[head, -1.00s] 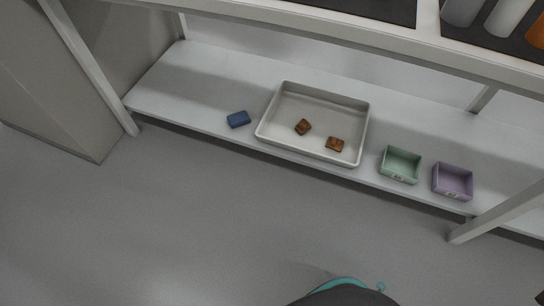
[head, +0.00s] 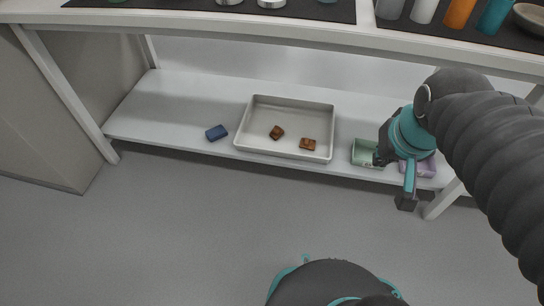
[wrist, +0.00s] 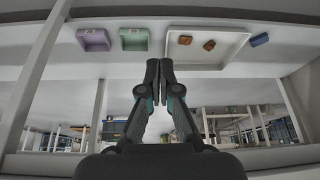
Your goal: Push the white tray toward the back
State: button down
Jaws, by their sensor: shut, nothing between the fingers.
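The white tray (head: 243,146) sits on the low shelf in the head view, with two brown sherds (head: 277,132) (head: 308,144) lying in it. The tray also shows in the wrist view (wrist: 232,50), beyond the fingertips and to their right. My gripper (wrist: 160,62) is shut and empty, its fingers together in the wrist view. In the head view my gripper (head: 392,158) is at the right, by the green and purple bins, apart from the tray. My arm hides part of the bins there.
A green bin (head: 362,158) and a purple bin (head: 427,170) stand right of the tray on the shelf. A blue block (head: 216,133) lies left of it. Shelf posts and the upper tabletop (head: 200,18) frame the space. Bare shelf shows behind the tray.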

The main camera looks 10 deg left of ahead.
jog(key=w+a+f+g+p, duration=0.1)
jog(key=w+a+f+g, duration=0.1)
jog(key=w+a+f, duration=0.3)
jog(key=g+p, duration=0.3)
send_near(281, 161)
jog(key=s+r, duration=0.4)
jog(key=s, duration=0.1)
jog(key=shift+m, duration=0.3)
jog(key=shift+w+a+f+b, duration=0.15)
jog(key=shift+w+f, duration=0.6)
jog(key=shift+f, duration=1.05)
jog(key=shift+w+d+f+b, duration=0.15)
jog(key=shift+w+f, duration=0.6)
jog(key=shift+f, duration=1)
jog(key=shift+w+a+f+b, duration=0.15)
jog(key=shift+w+f, duration=0.65)
jog(key=shift+f, duration=1)
